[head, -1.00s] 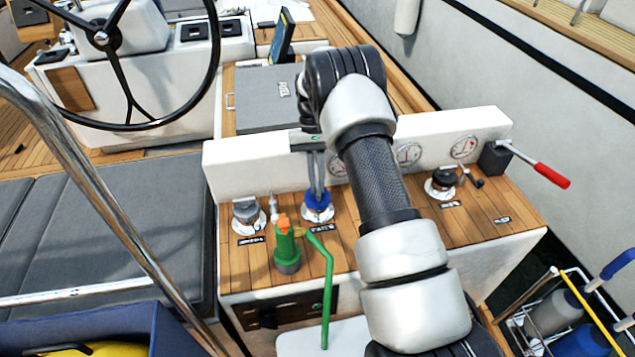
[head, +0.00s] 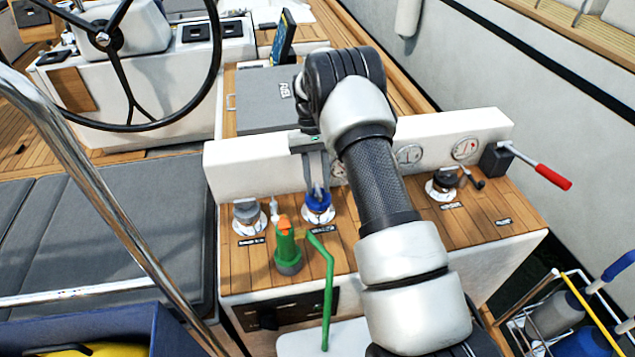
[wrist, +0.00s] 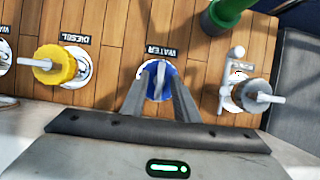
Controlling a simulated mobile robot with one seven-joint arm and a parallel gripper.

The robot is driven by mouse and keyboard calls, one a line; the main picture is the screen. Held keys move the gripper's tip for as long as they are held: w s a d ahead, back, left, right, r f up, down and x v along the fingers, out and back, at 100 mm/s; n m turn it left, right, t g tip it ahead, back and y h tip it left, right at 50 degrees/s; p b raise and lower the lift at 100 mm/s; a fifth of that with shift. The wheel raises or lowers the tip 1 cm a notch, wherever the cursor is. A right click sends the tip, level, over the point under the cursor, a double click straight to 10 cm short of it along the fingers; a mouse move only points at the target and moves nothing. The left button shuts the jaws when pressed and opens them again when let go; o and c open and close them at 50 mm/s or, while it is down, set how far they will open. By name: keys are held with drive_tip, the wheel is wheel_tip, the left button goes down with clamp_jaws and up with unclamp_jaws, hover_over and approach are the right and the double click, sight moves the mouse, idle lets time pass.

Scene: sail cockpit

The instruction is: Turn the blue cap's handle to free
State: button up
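The blue cap (head: 318,207) sits in a metal deck ring on the wooden console top, beside a label that reads WATER in the wrist view. The blue cap (wrist: 152,92) shows there between my fingers, with its grey handle (wrist: 161,76) standing across it. My gripper (head: 317,186) points down over the cap from above. In the wrist view my gripper (wrist: 160,72) has one finger on each side of the handle. Blue shows between the handle and the fingers, so they look apart from it. The fingers hide the sides of the cap.
A grey cap (head: 247,215) lies left, a black cap (head: 444,180) right. A yellow cap (wrist: 54,65) labelled DIESEL is near. A white gauge panel (head: 250,165) rises behind.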

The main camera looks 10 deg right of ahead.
drive_tip(key=shift+r, duration=0.1)
drive_tip(key=p+v, duration=0.5)
drive_tip(key=v, duration=1.2)
drive_tip(key=shift+w, duration=0.1)
